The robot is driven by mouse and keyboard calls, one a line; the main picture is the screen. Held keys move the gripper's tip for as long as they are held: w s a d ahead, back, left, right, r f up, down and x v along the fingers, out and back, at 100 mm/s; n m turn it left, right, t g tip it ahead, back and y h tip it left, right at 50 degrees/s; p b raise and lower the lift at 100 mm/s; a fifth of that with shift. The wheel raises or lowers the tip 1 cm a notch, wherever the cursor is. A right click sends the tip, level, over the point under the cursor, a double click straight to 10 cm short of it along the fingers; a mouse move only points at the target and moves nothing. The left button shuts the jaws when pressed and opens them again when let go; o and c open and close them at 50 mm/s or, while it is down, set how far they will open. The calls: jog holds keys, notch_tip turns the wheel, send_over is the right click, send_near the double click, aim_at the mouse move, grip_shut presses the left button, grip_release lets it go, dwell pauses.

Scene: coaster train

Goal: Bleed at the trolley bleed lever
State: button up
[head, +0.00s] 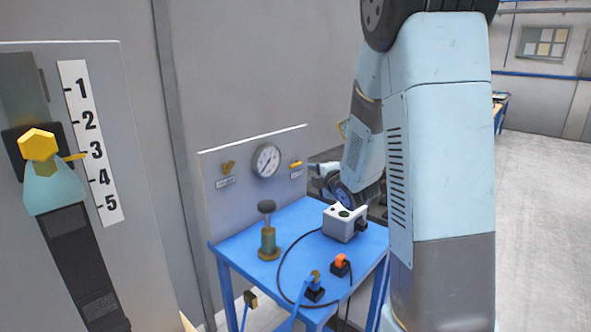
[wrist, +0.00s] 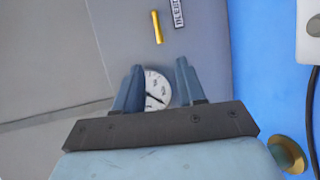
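The blue trolley (head: 225,243) has a grey back panel (head: 215,205) with a round gauge (head: 266,160) between two small yellow levers. The left lever (head: 228,167) looks tilted; the right lever (head: 296,164) lies about level.
On the trolley top stand a brass plunger pump (head: 268,240), a grey box (head: 344,223) with a black cable, and an orange switch (head: 340,262). A numbered scale (head: 92,145) with a yellow-knobbed lever (head: 38,146) stands at the left. Open floor (head: 540,200) lies at the right.

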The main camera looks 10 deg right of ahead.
jog(key=x, duration=1.4)
jog(key=shift+a+n, duration=0.2)
jog(key=shift+n, duration=0.1)
jog(key=shift+f, duration=0.1)
grip_shut()
